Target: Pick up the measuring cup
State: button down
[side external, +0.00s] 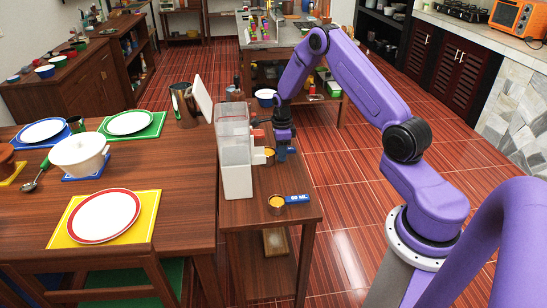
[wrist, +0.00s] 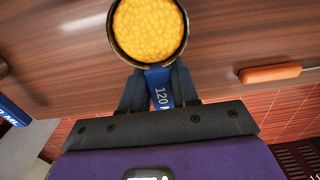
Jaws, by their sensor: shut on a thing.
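A measuring cup (wrist: 149,30) filled with yellow grains has a blue handle marked "120 M". My gripper (wrist: 158,88) is shut on that handle, one finger on each side, and the cup extends beyond the fingertips. In the side external view my gripper (side external: 283,150) points down at the small side table's right edge, and the held cup (side external: 269,152) shows only in part. I cannot tell whether it touches the table. A second cup (side external: 277,203) with yellow contents and a blue handle marked "60 ML" sits on the table's near end.
A tall clear-and-white container (side external: 235,150) stands on the side table (side external: 244,218), left of my gripper. An orange-handled thing (wrist: 270,74) lies right of the held cup. The dining table (side external: 150,185) with plates and a white pot (side external: 79,156) is at left. Open floor lies right.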

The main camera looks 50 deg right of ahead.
jog(key=shift+r, duration=0.5)
notch_tip(320, 180, up, 2)
jog(key=shift+r, duration=0.15)
jog(key=s+a+r, duration=0.5)
jog(key=s+r, duration=0.4)
jog(key=s, duration=0.4)
jog(key=shift+r, duration=0.35)
jog(key=shift+a, duration=0.1)
jog(key=shift+w, duration=0.1)
